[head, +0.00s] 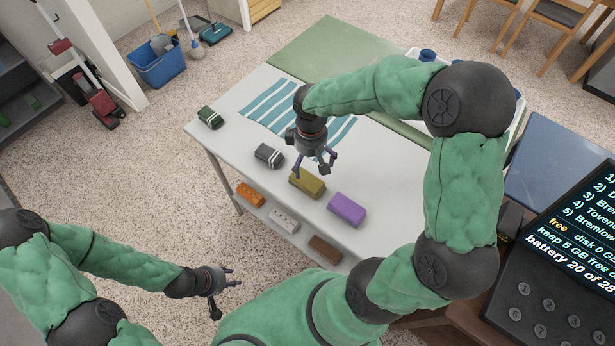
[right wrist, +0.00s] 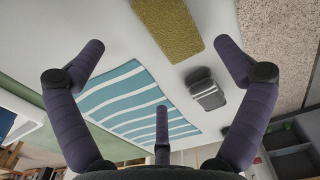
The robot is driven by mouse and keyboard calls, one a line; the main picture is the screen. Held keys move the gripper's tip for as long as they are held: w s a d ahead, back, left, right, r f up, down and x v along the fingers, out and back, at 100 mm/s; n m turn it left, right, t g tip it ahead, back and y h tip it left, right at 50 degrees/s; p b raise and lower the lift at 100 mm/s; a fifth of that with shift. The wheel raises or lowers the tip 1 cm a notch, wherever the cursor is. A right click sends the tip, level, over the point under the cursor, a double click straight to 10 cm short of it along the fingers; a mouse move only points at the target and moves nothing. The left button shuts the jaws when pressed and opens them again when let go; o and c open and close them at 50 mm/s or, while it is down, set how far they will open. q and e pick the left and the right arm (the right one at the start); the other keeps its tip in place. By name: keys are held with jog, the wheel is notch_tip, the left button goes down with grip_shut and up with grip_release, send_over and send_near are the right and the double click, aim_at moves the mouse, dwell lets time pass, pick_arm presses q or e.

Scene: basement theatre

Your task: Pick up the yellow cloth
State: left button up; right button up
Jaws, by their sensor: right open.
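The yellow cloth (head: 307,182) is a folded, olive-yellow block lying on the white table (head: 380,200) near its front edge. It also shows at the top of the right wrist view (right wrist: 168,28). My right gripper (head: 315,163) is open and empty above the table, just over the far side of the yellow cloth; its spread fingers also show in the right wrist view (right wrist: 160,75). My left gripper (head: 230,289) is open and empty, low in front of the table and well away from the cloth.
A purple folded cloth (head: 346,209) lies right of the yellow one. A grey striped bundle (head: 269,155) and a dark green one (head: 210,118) lie to the left. A blue-striped cloth (head: 270,103) lies behind. Orange (head: 250,194), white and brown items rest on a lower shelf.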

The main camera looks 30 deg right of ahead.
aim_at(310, 177)
notch_tip(310, 177, down, 4)
jog(key=shift+f+b, duration=0.1)
jog(key=shift+b, duration=0.45)
jog(key=f, duration=0.1)
jog(key=f+b, duration=0.1)
jog(key=f, duration=0.1)
jog(key=f+b, duration=0.1)
jog(key=f, duration=0.1)
jog(key=shift+s+a, duration=0.15)
jog(key=shift+s, duration=0.2)
jog(key=shift+r, duration=0.1)
jog(key=c, duration=1.1)
